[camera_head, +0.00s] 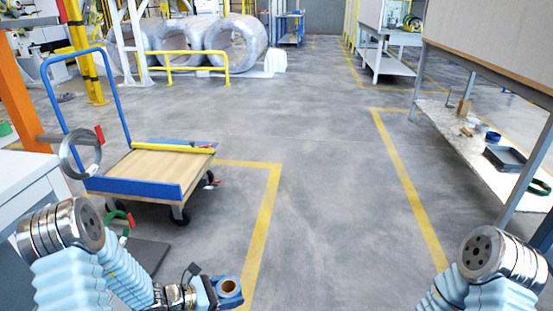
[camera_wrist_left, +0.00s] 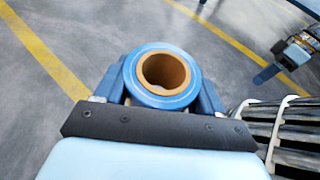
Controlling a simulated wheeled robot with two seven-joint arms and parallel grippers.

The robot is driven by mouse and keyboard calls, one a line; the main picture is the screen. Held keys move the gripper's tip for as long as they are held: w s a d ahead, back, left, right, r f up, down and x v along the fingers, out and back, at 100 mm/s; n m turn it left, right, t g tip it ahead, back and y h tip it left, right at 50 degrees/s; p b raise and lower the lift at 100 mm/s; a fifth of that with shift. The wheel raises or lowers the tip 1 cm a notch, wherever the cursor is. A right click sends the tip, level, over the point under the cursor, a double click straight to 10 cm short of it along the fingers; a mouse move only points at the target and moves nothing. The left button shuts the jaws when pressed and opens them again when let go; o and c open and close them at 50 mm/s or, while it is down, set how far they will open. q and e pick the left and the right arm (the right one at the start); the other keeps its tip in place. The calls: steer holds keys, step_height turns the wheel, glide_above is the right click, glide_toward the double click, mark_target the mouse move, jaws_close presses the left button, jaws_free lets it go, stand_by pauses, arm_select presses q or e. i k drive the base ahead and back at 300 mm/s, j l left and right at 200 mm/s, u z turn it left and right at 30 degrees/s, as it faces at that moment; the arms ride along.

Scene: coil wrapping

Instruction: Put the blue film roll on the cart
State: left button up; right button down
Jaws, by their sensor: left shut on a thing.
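The blue film roll (camera_head: 229,289), with a brown hollow core, is at the bottom of the head view. My left gripper (camera_head: 209,292) is shut on it. In the left wrist view the blue film roll (camera_wrist_left: 162,97) sits between the two fingers of my left gripper, its open end facing the camera. The cart (camera_head: 145,171) has a wooden deck, blue edges and a blue push handle. It stands on the floor at the left, beyond and apart from the roll. A yellow bar lies along the deck's far side. My right gripper is not in the head view.
A white table (camera_head: 22,172) stands at the left edge, near the cart. A workbench (camera_head: 480,130) with a lower shelf stands at the right. The floor between is clear, with yellow lines (camera_head: 263,220).

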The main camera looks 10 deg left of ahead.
mark_target(174, 171)
steer(key=i+u, duration=0.15)
steer(key=i, duration=0.35)
steer(key=i+l+u, duration=0.15)
steer(key=i, duration=0.3)
steer(key=i+u, duration=0.15)
steer(key=i, duration=0.35)
steer(key=i+l+u, duration=0.1)
steer(key=i+l, duration=0.15)
steer(key=i, duration=0.2)
steer(key=i+j+u, duration=0.15)
steer(key=i+u, duration=0.15)
steer(key=i, duration=0.15)
steer(key=i+u, duration=0.35)
steer(key=i+j+z, duration=0.55)
steer(key=k+j, duration=0.1)
